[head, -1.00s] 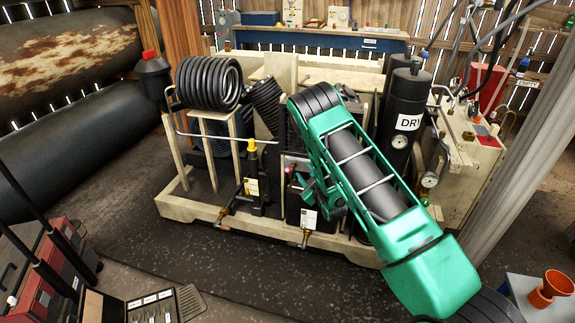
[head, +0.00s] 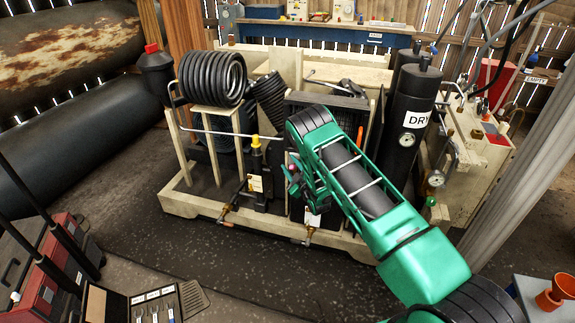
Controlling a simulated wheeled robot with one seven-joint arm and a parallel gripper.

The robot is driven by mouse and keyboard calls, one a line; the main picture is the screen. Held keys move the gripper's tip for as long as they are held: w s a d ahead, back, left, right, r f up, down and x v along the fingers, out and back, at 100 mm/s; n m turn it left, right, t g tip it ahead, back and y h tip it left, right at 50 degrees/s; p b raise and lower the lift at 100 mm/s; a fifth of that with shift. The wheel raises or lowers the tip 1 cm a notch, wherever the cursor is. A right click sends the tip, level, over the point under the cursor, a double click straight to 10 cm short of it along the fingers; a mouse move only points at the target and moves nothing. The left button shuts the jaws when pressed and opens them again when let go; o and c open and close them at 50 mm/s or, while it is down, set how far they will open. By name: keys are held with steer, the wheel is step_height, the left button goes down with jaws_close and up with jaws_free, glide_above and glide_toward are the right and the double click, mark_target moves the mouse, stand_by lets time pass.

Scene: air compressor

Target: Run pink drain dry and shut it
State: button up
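The compressor (head: 270,224) stands on a pale wooden skid in the middle of the head view. A small pinkish part (head: 293,168) shows at its front, right beside my gripper (head: 298,184); I take it for the pink drain's handle, but it is too small to be sure. Below it a brass outlet (head: 309,236) with a white tag (head: 312,218) hangs over the skid's front edge. My green arm reaches in from the lower right and hides part of the compressor front. My fingers are small and dark there; whether they touch the pinkish part or are open cannot be told.
A second brass outlet (head: 226,214) and a yellow-topped valve (head: 256,142) sit left of my gripper. A black coil (head: 211,78) stands on wooden posts. A black cylinder marked DRY (head: 405,125) stands right of my arm.

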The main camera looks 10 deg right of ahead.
steer(key=shift+w+a, duration=0.15)
steer(key=shift+w, duration=0.85)
